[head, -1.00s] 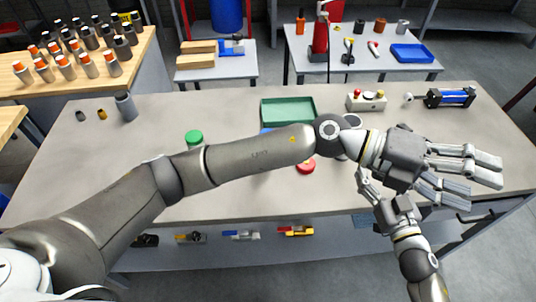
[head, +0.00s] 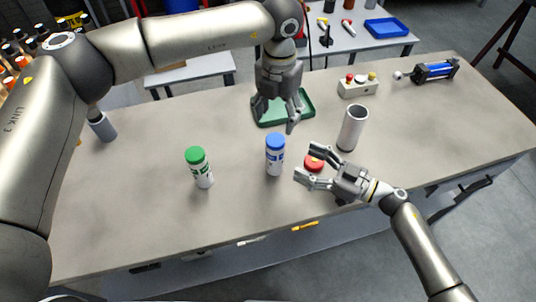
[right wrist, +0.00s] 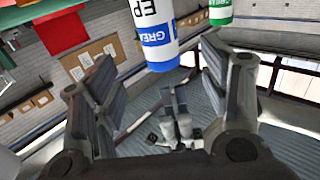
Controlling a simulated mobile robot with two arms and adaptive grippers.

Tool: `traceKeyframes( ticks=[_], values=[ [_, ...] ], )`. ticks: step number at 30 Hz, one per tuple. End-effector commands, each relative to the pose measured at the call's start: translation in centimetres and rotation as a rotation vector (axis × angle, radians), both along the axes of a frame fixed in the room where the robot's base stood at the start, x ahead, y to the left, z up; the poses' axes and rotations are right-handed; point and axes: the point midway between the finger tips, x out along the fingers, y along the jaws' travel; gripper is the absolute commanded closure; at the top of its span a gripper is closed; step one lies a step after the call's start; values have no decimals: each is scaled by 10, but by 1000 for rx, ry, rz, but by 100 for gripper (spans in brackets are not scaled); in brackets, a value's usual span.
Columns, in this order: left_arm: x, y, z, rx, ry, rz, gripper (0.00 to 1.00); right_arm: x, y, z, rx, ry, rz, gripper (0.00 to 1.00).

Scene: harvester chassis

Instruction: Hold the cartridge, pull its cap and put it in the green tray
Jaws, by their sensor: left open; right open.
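A white cartridge with a blue cap (head: 275,154) stands upright near the middle of the table. It also shows in the right wrist view (right wrist: 155,25), ahead of the fingers and partly cut off by the frame. A green-capped cartridge (head: 200,168) stands to its left. The green tray (head: 306,104) lies behind the blue-capped cartridge and looks empty where visible. My left gripper (head: 276,117) is open, fingers down, partly covering the tray. My right gripper (head: 306,163) is open and empty, pointing left toward the blue-capped cartridge, apart from it.
A red round object (head: 313,163) is partly hidden by my right gripper. A grey hollow cylinder (head: 353,130) stands behind that gripper. A button box (head: 357,87) and a blue cylinder device (head: 436,71) sit at the back right. The front left of the table is clear.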

Motion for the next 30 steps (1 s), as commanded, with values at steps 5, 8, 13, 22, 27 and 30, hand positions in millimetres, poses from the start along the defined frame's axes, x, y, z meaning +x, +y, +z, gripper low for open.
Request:
traceKeyframes(
  ticks=[5, 8, 13, 22, 27, 30],
  values=[
    [0, 0, 0, -2, 1, 1, 39, 15, 29, 2, 5, -4, 1, 31],
    [0, 0, 0, -2, 1, 1, 39, 23, 46, 2, 5, -4, 0, 31],
    [0, 0, 0, -3, 1, 1, 39, 36, 69, 2, 3, -3, 0, 31],
    [0, 0, 0, -3, 1, 0, 39, 45, 87, 1, 0, -1, -1, 31],
    [0, 0, 0, -3, 1, 1, 39, 45, 87, 1, 0, -1, -1, 31],
    [0, 0, 0, -3, 1, 0, 39, 45, 87, 1, 0, -2, -1, 35]
  ],
)
